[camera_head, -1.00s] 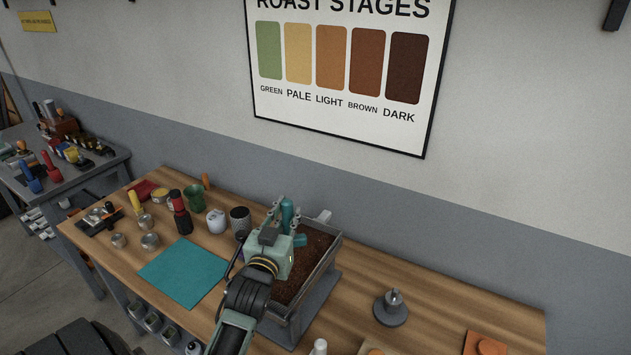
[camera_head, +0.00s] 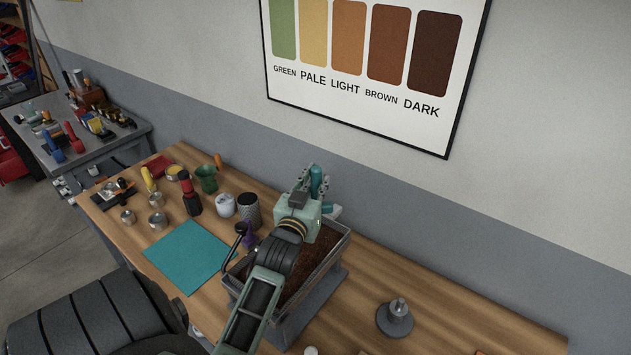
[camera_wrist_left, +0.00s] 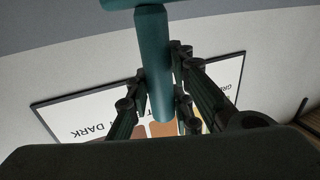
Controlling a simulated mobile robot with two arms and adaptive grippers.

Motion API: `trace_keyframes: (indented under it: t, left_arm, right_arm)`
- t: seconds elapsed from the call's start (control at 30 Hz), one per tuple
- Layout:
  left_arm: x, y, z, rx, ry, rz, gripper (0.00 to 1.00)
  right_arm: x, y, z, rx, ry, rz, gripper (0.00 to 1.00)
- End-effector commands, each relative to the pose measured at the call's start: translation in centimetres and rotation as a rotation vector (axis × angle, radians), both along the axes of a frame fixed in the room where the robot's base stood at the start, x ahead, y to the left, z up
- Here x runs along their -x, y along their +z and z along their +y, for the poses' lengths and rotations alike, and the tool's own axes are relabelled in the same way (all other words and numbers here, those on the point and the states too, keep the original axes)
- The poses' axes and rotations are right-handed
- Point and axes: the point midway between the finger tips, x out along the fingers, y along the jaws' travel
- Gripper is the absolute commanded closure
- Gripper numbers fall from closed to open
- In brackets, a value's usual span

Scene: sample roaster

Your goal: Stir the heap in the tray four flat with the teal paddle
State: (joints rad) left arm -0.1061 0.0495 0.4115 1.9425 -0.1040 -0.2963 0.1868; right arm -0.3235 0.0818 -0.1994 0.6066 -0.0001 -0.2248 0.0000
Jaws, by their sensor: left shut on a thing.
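The tray (camera_head: 333,270) is a grey box with a dark brown granular heap (camera_head: 296,284) in it, on the wooden bench. My left gripper (camera_head: 312,178) is above the tray's far end, shut on the teal paddle (camera_head: 317,184). In the left wrist view the paddle's teal handle (camera_wrist_left: 153,65) stands between the fingers, with a crosspiece at the top edge. My arm and gripper hide part of the tray and heap, and I cannot tell whether the paddle touches the heap. My right gripper is out of view.
A teal mat (camera_head: 187,257) lies left of the tray. A dark mesh cup (camera_head: 249,210), a white jar (camera_head: 224,204) and a red-and-black bottle (camera_head: 191,202) stand behind it. A grey weighted stand (camera_head: 395,319) is at the right; bench around it is clear.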

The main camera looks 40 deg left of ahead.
Motion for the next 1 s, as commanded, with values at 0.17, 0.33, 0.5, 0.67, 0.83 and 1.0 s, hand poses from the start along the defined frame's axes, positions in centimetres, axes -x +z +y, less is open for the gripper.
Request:
trace_keyframes:
  t: [0.17, 0.33, 0.5, 0.67, 0.83, 1.0]
  left_arm:
    - [0.0, -2.3, 0.0, 0.001, 0.001, 0.003, 1.0]
    - [0.0, -4.0, 0.0, 0.001, 0.001, 0.002, 1.0]
    - [0.0, -5.7, 0.0, 0.002, 0.0, 0.001, 1.0]
    - [0.0, -7.2, 0.0, 0.002, 0.001, 0.001, 1.0]
    - [0.0, -8.2, 0.0, 0.001, 0.0, 0.0, 1.0]
    - [0.0, -8.6, 0.0, 0.001, 0.001, 0.0, 1.0]
  right_arm:
    - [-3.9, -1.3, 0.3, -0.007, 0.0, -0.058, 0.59]
    - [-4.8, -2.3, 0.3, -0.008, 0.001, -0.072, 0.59]
    - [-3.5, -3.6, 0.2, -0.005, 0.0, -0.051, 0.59]
    - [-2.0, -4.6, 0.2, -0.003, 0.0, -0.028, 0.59]
    - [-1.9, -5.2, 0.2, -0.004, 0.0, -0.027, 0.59]
    - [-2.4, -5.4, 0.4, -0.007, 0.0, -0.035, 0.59]
